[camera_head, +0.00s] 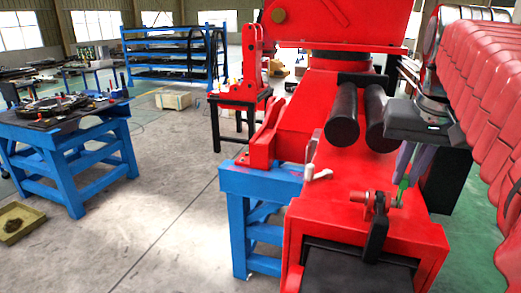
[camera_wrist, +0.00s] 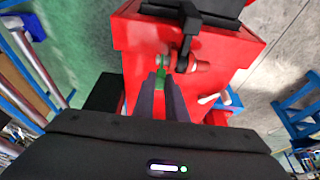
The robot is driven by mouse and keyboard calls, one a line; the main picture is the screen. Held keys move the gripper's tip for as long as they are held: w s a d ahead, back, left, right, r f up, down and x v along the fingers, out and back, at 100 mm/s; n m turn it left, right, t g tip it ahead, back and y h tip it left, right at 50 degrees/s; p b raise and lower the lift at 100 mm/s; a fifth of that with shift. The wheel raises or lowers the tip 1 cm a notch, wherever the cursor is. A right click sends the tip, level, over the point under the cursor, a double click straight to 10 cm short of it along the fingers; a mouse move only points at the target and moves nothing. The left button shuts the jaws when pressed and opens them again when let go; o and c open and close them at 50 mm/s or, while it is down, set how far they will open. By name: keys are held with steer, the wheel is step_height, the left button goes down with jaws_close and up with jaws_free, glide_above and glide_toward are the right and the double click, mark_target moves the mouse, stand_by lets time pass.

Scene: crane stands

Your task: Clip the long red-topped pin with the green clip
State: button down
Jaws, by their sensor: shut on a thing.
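My gripper (camera_head: 409,168) reaches down at the right of the red machine, and its fingers (camera_wrist: 164,92) show in the wrist view. It is shut on the green clip (camera_head: 402,188), which also shows between the fingertips in the wrist view (camera_wrist: 161,70). The clip is at the end of a pin (camera_head: 394,201) that sticks out of a red bracket on the machine; the same pin end shows in the wrist view (camera_wrist: 163,61). The red top of the pin (camera_head: 356,196) is on the bracket's left side. I cannot tell whether the clip is seated on the pin.
The red machine (camera_head: 335,225) fills the area under the gripper, with a black lever (camera_head: 377,235) beside the bracket. Black cylinders (camera_head: 343,118) lie close to the left of the arm. A blue table (camera_head: 75,150) stands at the far left; the floor between is mostly clear.

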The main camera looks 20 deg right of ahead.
steer(key=shift+f, duration=0.4)
steer(key=c, duration=1.7)
jaws_free()
steer(key=shift+v, duration=2.45)
steer(key=shift+s+r, duration=0.1)
steer(key=shift+r, duration=0.05)
steer(key=shift+v, duration=6.7)
steer(key=shift+s+a, duration=0.1)
